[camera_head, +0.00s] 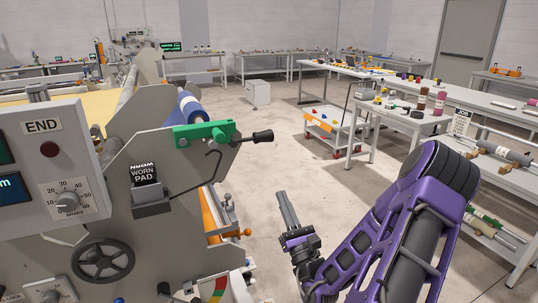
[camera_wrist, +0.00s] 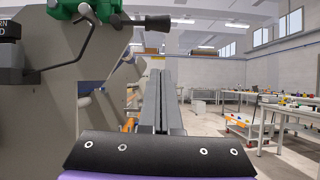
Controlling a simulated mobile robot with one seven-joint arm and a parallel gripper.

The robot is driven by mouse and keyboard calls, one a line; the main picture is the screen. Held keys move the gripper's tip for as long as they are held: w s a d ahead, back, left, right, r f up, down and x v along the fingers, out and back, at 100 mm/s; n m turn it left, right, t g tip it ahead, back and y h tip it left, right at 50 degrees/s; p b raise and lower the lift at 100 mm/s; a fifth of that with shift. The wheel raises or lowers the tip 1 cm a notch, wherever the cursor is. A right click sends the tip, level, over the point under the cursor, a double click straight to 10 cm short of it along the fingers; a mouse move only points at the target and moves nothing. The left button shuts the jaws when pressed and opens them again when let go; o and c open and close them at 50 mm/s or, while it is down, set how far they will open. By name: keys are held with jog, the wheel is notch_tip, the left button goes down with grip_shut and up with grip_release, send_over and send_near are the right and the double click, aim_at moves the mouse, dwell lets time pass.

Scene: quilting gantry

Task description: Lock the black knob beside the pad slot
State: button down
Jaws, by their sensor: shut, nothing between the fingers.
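My gripper (camera_head: 282,196) is shut and empty, its long grey fingers pointing away from my arm over the open floor. In the wrist view, its fingers (camera_wrist: 165,80) lie side by side with nothing between them. A black knob (camera_head: 263,136) on a thin rod sticks out to the right from a green block (camera_head: 205,134) on the grey machine side plate. It lies above and left of my fingertips in the head view, and the knob also shows at the top of the wrist view (camera_wrist: 151,23). I cannot make out a pad slot.
A bent black rod (camera_head: 207,170) hangs below the green block. A handwheel (camera_head: 103,261) and control panel (camera_head: 62,165) are on the machine at left. A white cart (camera_head: 335,125) and workbenches (camera_head: 410,112) stand to the right. The floor between is clear.

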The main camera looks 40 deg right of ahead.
aim_at(253, 138)
jog(key=s+r+p+x, duration=0.1)
jog(key=r+x, duration=0.1)
jog(key=x, duration=1)
jog(key=shift+r, duration=0.5)
jog(key=shift+w, duration=0.15)
jog(key=shift+r+n+y, duration=0.25)
jog(key=shift+n+y, duration=0.15)
jog(key=shift+n, duration=0.1)
